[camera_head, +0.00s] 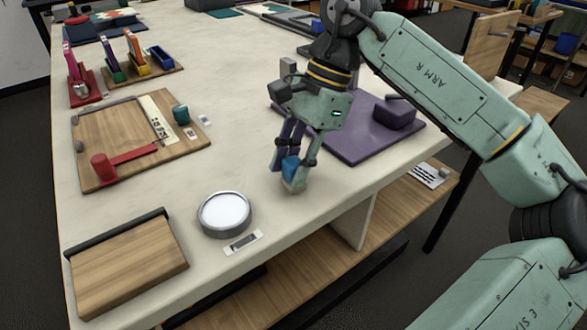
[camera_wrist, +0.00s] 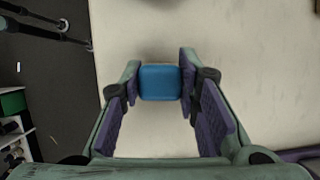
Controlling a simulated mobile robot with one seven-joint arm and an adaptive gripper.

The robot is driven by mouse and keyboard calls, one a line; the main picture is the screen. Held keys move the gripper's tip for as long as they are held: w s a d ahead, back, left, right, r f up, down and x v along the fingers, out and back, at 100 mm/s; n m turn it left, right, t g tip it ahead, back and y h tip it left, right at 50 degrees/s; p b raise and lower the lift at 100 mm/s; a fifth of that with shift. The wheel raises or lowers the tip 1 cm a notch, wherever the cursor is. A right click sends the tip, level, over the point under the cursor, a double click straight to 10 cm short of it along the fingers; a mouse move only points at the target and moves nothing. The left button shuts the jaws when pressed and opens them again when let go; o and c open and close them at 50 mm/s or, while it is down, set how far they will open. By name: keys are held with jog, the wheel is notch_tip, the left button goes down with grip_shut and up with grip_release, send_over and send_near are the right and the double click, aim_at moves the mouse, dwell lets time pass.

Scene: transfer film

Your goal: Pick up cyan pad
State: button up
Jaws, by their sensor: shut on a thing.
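The cyan pad (camera_wrist: 160,83) is a small blue block with rounded corners. In the wrist view it sits between the two fingertips of my gripper (camera_wrist: 160,88), which touch it on its left and right sides. In the head view my gripper (camera_head: 291,172) points down at the front part of the table, shut on the pad (camera_head: 290,168), which is partly hidden by the fingers. I cannot tell for sure whether the pad touches the tabletop or is just above it.
The pale table (camera_head: 240,130) is clear around my gripper. A round white-topped dish (camera_head: 224,213) and a wooden board (camera_head: 128,262) lie to the left. A purple tray (camera_head: 362,145) with a purple block (camera_head: 394,113) lies behind right. The table's front edge is close.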

aim_at(289, 168)
jog(key=shift+r, duration=0.5)
jog(key=shift+s+d+r+b, duration=0.1)
jog(key=shift+s+r+b, duration=0.25)
jog(key=shift+r, duration=0.25)
jog(key=shift+s+d+r+b, duration=0.1)
jog(key=shift+s+r+b, duration=0.15)
jog(key=shift+r+b, duration=0.25)
jog(key=s+d+r+b, duration=0.1)
jog(key=s+d+b, duration=0.1)
jog(key=s, duration=1.2)
jog(key=shift+s+d+r+b, duration=0.25)
jog(key=shift+d+r+b, duration=0.1)
jog(key=shift+d, duration=0.15)
jog(key=o, duration=0.7)
jog(key=shift+c, duration=0.2)
jog(key=c, duration=0.5)
